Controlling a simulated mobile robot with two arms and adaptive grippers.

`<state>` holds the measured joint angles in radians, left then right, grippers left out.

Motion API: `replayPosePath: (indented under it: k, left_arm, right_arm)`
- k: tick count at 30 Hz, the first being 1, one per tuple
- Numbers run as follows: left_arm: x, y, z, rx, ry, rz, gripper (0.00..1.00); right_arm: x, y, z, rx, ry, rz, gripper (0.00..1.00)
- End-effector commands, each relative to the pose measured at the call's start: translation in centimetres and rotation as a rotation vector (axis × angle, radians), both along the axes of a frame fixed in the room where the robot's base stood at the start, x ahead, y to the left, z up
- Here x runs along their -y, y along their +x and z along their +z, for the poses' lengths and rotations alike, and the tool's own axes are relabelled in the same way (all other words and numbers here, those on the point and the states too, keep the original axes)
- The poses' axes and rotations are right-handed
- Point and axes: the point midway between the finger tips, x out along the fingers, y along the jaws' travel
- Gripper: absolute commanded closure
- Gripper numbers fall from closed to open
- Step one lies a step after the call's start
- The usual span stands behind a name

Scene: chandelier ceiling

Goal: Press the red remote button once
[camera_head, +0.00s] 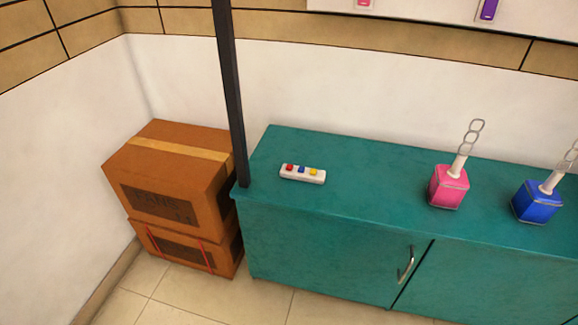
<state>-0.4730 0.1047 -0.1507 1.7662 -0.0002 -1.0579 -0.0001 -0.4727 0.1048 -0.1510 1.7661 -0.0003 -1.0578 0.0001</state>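A small white remote (303,175) lies flat on the left part of a teal cabinet top. It has three buttons in a row: a red button (290,167) at the left, a blue button (302,169) in the middle and a yellow button (313,171) at the right. Nothing covers the remote. Neither of my grippers shows in the head view.
The teal cabinet (340,215) also bears a pink block (448,187) and a blue block (537,202), each with a pale post and rings. A dark pole (231,95) rises at its left corner. Stacked brown boxes (170,170) stand left. The top around the remote is clear.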

Motion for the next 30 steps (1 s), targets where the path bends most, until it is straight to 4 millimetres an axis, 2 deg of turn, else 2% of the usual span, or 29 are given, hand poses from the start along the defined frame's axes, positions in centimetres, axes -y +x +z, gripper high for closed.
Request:
replayPosePath:
  k: [1,6,30]
  left_arm:
    - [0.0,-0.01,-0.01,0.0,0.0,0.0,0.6]
    - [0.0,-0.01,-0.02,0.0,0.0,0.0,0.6]
    - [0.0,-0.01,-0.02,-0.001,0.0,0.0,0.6]
  right_arm:
    - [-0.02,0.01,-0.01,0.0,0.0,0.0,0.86]
    - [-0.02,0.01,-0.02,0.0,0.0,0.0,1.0]
    - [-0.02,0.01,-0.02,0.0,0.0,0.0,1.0]
